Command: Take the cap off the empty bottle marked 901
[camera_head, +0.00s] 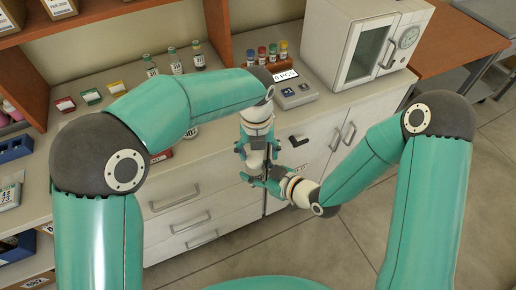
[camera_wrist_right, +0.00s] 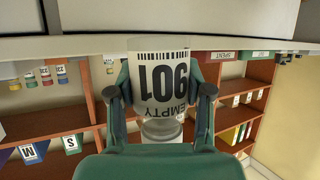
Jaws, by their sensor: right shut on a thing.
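The bottle marked 901 (camera_wrist_right: 162,82) fills the middle of the right wrist view, with its EMPTY label and barcode upside down in the picture. My right gripper (camera_wrist_right: 160,100) is shut on it, one finger on each side of the label. In the head view my right gripper (camera_head: 262,183) is in front of the drawers, just below my left gripper (camera_head: 256,155). The left gripper points down, close above the right one; its fingers are too small and overlapped to tell their opening.
A wooden shelf (camera_head: 22,65) stands at left. Floor is open at right.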

